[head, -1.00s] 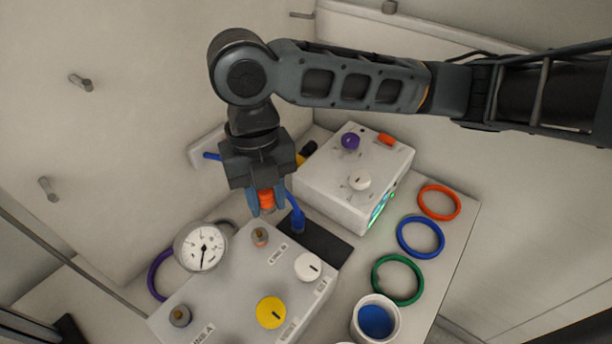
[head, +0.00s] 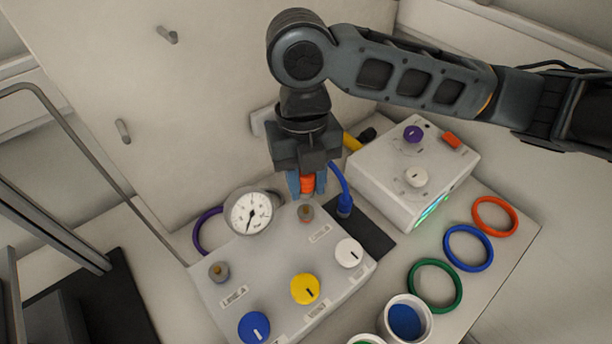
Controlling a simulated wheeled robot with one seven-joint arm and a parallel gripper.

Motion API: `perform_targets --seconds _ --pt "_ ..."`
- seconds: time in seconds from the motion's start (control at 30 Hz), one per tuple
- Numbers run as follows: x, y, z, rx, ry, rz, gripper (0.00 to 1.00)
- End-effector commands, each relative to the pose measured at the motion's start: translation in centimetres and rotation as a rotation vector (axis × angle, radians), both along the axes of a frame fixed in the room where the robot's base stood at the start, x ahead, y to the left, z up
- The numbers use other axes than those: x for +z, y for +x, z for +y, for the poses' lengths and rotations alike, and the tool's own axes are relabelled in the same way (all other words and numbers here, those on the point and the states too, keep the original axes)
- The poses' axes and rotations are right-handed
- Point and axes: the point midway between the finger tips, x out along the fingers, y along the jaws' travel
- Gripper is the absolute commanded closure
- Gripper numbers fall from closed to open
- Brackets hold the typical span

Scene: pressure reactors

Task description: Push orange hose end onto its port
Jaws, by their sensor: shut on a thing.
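My gripper (head: 307,188) is shut on the orange hose end (head: 307,184), with a blue finger on each side of it. The hose end points down, directly above the rear port (head: 306,212) on the grey-white panel box (head: 270,262). The gap between the hose end and the port looks very small; I cannot tell whether they touch. A second, similar port (head: 219,271) stands at the left of the box, by a label that seems to read LINE A. The rest of the orange hose is hidden behind my gripper.
A round gauge (head: 248,212) stands just left of the rear port. A blue hose (head: 342,185) rises close on the right. White (head: 348,252), yellow (head: 305,289) and blue (head: 254,327) knobs sit on the box. A white device (head: 415,175) and coloured rings stand to the right.

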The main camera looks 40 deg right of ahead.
Motion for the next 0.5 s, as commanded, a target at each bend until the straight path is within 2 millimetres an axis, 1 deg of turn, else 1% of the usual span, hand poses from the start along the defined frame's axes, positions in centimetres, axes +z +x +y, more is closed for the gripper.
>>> perform_targets --seconds 0.03,0.3,0.5 --pt "-0.7 0.0 0.0 0.000 0.000 0.000 0.95" --pt "-3.1 0.0 0.0 0.000 0.001 0.001 0.95" --pt "-4.3 0.0 0.0 0.000 0.001 0.000 0.95"
